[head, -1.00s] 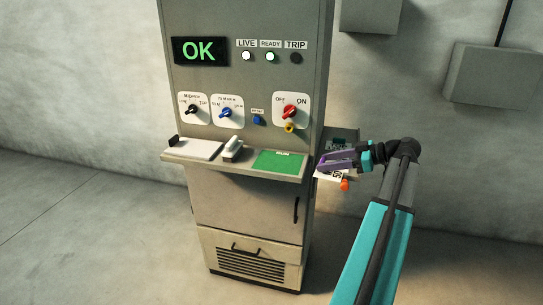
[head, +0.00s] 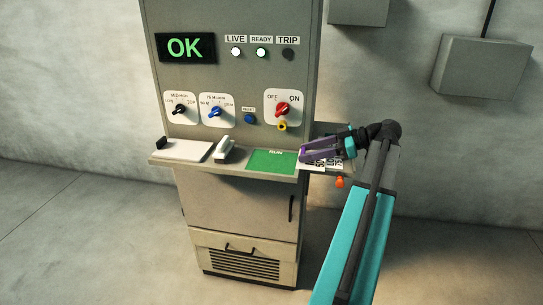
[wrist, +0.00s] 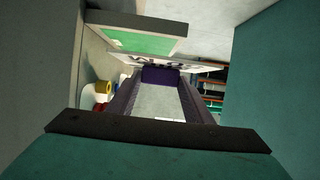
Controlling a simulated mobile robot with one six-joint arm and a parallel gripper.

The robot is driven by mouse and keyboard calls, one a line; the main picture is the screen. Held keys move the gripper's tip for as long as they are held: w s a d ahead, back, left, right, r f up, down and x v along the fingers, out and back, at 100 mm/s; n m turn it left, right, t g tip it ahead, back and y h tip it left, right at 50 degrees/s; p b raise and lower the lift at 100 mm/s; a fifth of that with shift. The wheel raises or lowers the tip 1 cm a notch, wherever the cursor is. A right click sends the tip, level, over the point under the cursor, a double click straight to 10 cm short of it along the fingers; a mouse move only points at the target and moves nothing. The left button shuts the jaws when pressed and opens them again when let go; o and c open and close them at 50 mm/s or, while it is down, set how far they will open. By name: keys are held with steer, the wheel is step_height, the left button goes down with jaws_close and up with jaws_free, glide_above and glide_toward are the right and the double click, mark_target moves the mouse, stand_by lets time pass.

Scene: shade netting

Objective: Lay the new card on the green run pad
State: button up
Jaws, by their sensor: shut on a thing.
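The green run pad (head: 272,161) lies flat and bare on the right part of the cabinet's ledge. It also shows near the top of the wrist view (wrist: 140,42).
A white plate (head: 183,150) and a pale block (head: 224,150) stand left of the pad. The panel carries a red switch (head: 282,109) with a yellow part below it. A side tray (head: 330,129) is partly behind my gripper. The display (head: 187,48) reads OK.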

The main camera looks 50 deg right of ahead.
steer(key=p, duration=0.4)
glide_above(271, 161)
steer(key=shift+f, duration=0.7)
steer(key=shift+a, duration=0.1)
steer(key=shift+f, duration=0.15)
steer(key=shift+f+p, duration=0.75)
steer(key=shift+f, duration=0.85)
steer(key=shift+f, duration=0.15)
steer(key=o, duration=1)
steer(key=shift+r, duration=0.25)
